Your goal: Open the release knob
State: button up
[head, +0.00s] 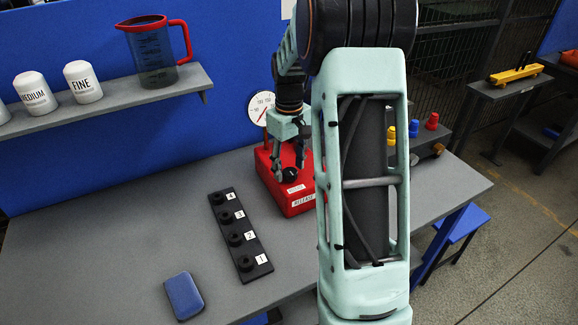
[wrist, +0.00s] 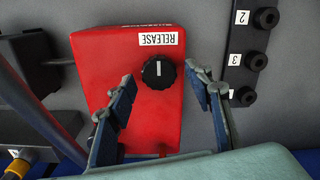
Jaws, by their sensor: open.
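The release knob (wrist: 158,73) is a round black knob with a white line, on the face of a red box (wrist: 103,65) beside a white RELEASE label (wrist: 158,39). In the head view the knob (head: 290,174) sits on the red box (head: 299,201), which stands on the grey bench and is partly hidden by my arm. My gripper (head: 292,172) is over the box. In the wrist view my gripper (wrist: 160,85) is open, with one finger on each side of the knob and visible gaps to it. Nothing is between the fingers except the knob beyond them.
A dark strip (head: 240,234) with several numbered black pegs lies left of the box. A blue pad (head: 184,296) lies near the front. A white dial (head: 261,108) stands behind the box. A shelf (head: 110,103) holds a jug (head: 154,52) and white containers (head: 83,82). Bare bench lies between.

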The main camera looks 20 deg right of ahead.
aim_at(289, 170)
notch_tip(289, 170, up, 12)
jog(key=shift+f, duration=0.15)
dwell(0.6)
